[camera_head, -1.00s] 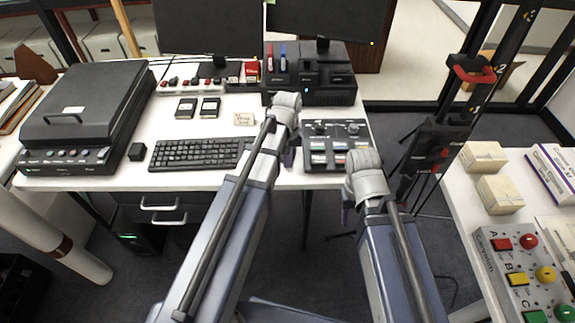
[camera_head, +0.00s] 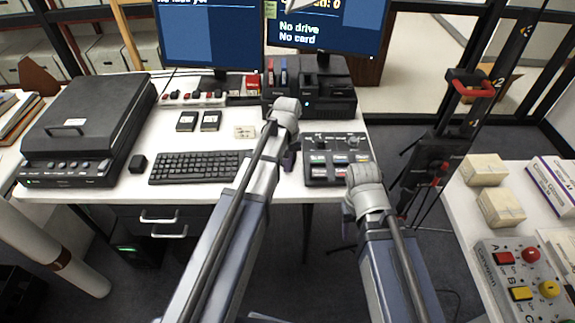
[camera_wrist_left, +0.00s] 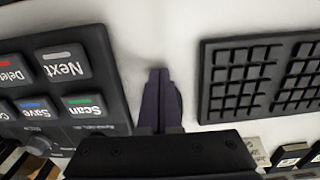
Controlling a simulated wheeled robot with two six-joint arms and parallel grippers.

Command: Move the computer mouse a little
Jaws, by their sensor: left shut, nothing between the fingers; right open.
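I cannot make out the computer mouse in either view; my left arm covers part of the desk between keyboard and button panel. My left gripper (camera_head: 289,160) is low over the white desk (camera_head: 222,139), in the gap right of the black keyboard (camera_head: 200,167). In the left wrist view its dark purple fingers (camera_wrist_left: 162,98) are together with nothing between them. They lie between the button panel (camera_wrist_left: 100,85) and the keyboard (camera_wrist_left: 262,80). My right arm's wrist shows in front of the desk, but its gripper fingers are hidden.
The button panel (camera_head: 337,158) stands close to the right of my left gripper. Two monitors (camera_head: 325,30) and a black dock (camera_head: 328,92) are behind. A large scanner (camera_head: 85,125) fills the left side. A side table (camera_head: 455,205) with boxes stands at right.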

